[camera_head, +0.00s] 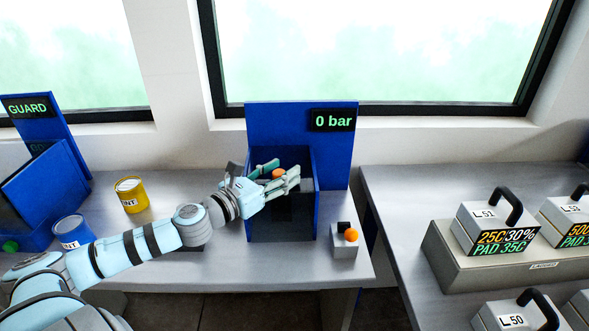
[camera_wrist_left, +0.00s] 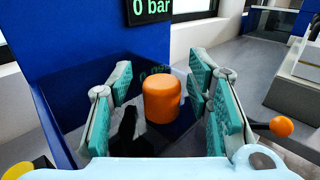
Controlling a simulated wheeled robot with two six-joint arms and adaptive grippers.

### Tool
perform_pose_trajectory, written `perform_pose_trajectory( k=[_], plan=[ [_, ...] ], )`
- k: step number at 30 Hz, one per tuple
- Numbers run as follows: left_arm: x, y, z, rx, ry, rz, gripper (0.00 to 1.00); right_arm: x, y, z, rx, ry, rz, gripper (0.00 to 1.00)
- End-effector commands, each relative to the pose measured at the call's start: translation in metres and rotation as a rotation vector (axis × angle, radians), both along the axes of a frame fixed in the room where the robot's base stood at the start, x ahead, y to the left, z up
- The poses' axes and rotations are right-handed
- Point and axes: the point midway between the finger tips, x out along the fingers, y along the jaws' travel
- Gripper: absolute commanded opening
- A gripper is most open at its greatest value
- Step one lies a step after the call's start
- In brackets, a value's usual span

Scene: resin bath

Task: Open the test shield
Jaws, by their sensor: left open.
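The test station is a blue box (camera_head: 315,195) with a tall blue back panel (camera_head: 275,120) and a display (camera_head: 332,120) reading "0 bar". A dark see-through panel, apparently the shield (camera_head: 285,215), covers its front. My left gripper (camera_head: 281,172) is at the box's top, its fingers spread. An orange knob (camera_head: 278,173) shows partly between them. In the left wrist view the orange knob (camera_wrist_left: 161,101) stands between the open fingers (camera_wrist_left: 162,105), with gaps on both sides. Whether the knob is fixed to the shield I cannot tell. My right gripper is not in view.
A small grey box (camera_head: 344,243) with an orange ball lever (camera_head: 351,235) stands right of the station. A yellow can (camera_head: 131,195), a blue can (camera_head: 73,230) and a blue guard unit (camera_head: 45,190) are on the left. A second bench with labelled blocks (camera_head: 485,228) lies right, across a gap.

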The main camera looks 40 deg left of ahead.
Motion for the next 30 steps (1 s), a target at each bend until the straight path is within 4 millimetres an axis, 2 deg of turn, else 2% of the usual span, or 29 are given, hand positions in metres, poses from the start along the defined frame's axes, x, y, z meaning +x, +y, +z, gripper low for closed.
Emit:
perform_pose_trajectory(
  k=[5,14,23,30],
  plan=[
    [0.002,-0.002,0.000,-0.001,-0.001,-0.004,0.46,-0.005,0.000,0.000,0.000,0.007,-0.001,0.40],
    [0.002,-0.003,0.000,-0.002,-0.001,-0.006,0.00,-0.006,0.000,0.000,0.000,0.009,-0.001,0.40],
    [0.002,-0.002,0.001,-0.006,0.004,-0.005,0.00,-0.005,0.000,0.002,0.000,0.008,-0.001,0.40],
    [0.000,0.001,0.015,-0.037,0.047,-0.004,0.00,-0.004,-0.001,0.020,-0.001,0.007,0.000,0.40]
  ],
)
